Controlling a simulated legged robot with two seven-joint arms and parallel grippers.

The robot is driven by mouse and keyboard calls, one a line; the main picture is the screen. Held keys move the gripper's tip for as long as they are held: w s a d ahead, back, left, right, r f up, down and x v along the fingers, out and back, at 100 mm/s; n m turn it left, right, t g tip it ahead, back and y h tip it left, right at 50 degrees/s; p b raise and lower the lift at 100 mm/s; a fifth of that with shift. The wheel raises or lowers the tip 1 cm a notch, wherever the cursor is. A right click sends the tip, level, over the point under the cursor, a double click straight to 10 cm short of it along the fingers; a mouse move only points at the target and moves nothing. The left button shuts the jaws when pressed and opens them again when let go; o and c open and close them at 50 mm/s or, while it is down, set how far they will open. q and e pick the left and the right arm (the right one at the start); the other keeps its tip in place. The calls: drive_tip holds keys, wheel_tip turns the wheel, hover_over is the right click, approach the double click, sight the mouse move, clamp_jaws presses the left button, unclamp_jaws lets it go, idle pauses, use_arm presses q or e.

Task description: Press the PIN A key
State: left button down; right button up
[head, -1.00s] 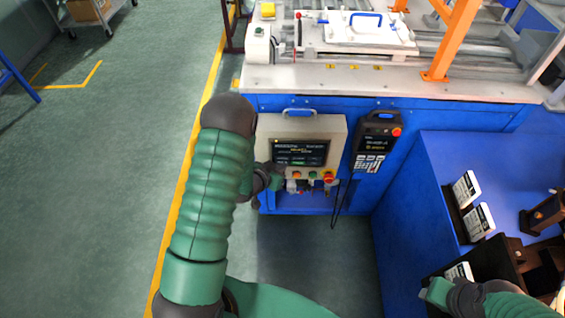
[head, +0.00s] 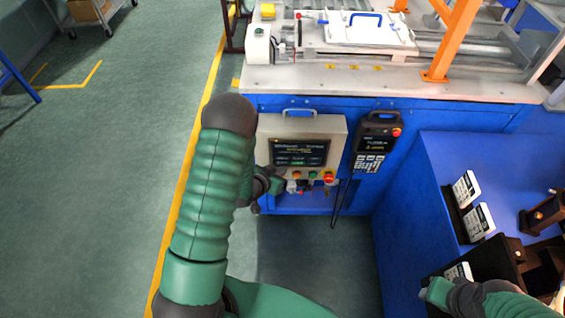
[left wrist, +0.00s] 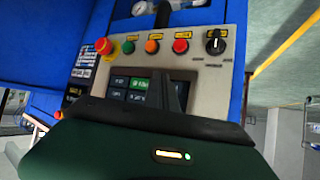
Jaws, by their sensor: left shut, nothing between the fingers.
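A grey control panel (head: 333,130) with a dark screen (head: 300,153) is on the front of the blue machine. In the left wrist view the screen's lower part shows dark and green keys (left wrist: 137,83); their labels are too small to read, so I cannot tell which is PIN A. My left gripper (head: 277,183) is at the panel's lower left. In the left wrist view its shut, empty fingers (left wrist: 172,92) stand in front of the screen and hide part of it; contact cannot be told. My right gripper (head: 436,291) is at the lower right, its jaws unclear.
A row of coloured buttons, with a red one (left wrist: 181,46), and a black rotary switch (left wrist: 215,42) lie beside the screen. A handheld pendant (head: 376,140) hangs right of the panel. A blue bench (head: 435,165) with white-faced blocks (head: 479,221) stands at right.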

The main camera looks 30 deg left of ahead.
use_arm(q)
drive_tip(key=s+d, duration=0.1)
drive_tip(key=s, duration=0.1)
drive_tip(key=s+d, duration=0.1)
drive_tip(key=s, duration=0.1)
drive_tip(key=shift+s+d, duration=0.1)
drive_tip(key=shift+d, duration=0.25)
idle(0.5)
wheel_tip(320, 180, up, 9)
drive_tip(key=d+g+p, duration=0.3)
drive_tip(key=s+d+r+g+p, duration=0.1)
drive_tip(key=s+d+r+g, duration=0.1)
drive_tip(key=s+r, duration=0.3)
drive_tip(key=s+d+r+g+p, duration=0.1)
drive_tip(key=s+d+r+g, duration=0.2)
drive_tip(key=s+d+r, duration=0.2)
drive_tip(key=s+r, duration=0.1)
drive_tip(key=s, duration=0.2)
drive_tip(key=shift+s+d, duration=0.3)
drive_tip(key=shift+s, duration=0.05)
drive_tip(key=shift+d, duration=0.25)
